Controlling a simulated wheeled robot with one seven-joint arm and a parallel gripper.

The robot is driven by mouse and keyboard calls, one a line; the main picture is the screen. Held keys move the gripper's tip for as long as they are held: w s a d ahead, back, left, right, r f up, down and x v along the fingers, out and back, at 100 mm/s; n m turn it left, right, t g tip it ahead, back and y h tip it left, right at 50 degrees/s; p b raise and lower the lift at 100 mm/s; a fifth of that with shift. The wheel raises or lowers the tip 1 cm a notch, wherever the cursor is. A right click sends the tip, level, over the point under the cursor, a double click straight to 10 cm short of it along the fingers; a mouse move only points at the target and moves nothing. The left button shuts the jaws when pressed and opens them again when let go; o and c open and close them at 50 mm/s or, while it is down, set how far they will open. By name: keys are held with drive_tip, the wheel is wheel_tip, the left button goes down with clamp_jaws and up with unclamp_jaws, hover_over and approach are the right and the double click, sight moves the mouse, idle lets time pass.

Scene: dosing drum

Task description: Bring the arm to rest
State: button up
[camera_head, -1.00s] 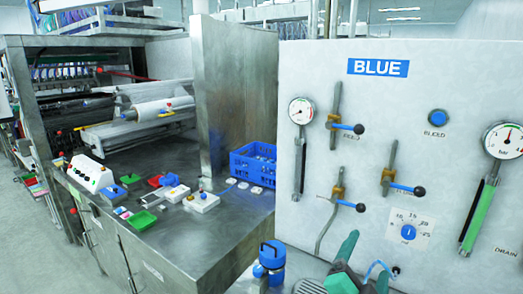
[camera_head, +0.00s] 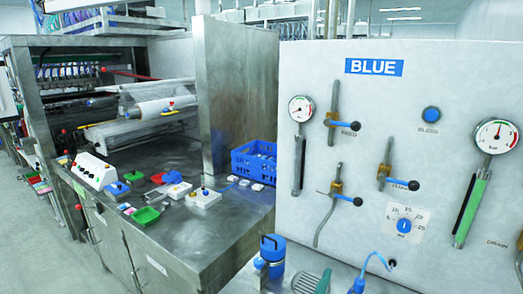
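No fingers of my gripper can be made out in the head view, so its opening does not show. The white panel (camera_head: 345,85) marked BLUE fills the right side. Its lever valves (camera_head: 333,118) have blue handles, and a blue dial knob (camera_head: 404,226) sits low on it. No gripper shows at these controls.
A blue-topped container (camera_head: 272,250) and a grey-teal finned motor (camera_head: 306,281) stand below the panel.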

drive_tip(key=s+a+f+n+y, duration=0.2)
drive_tip(key=s+a+f+n, duration=0.2)
drive_tip(key=s+a+f, duration=0.3)
drive_tip(key=s+a+f+n+y, duration=0.35)
drive_tip(key=s+f, duration=0.25)
drive_tip(key=f, duration=0.3)
drive_tip(key=s+a+f+n+y, duration=0.1)
drive_tip(key=s+a, duration=0.4)
drive_tip(key=s, duration=0.6)
drive_tip(key=s+a+f+n+y, duration=0.1)
drive_tip(key=s+a+f+n, duration=0.2)
drive_tip(key=s, duration=0.9)
drive_tip(key=shift+a, duration=0.85)
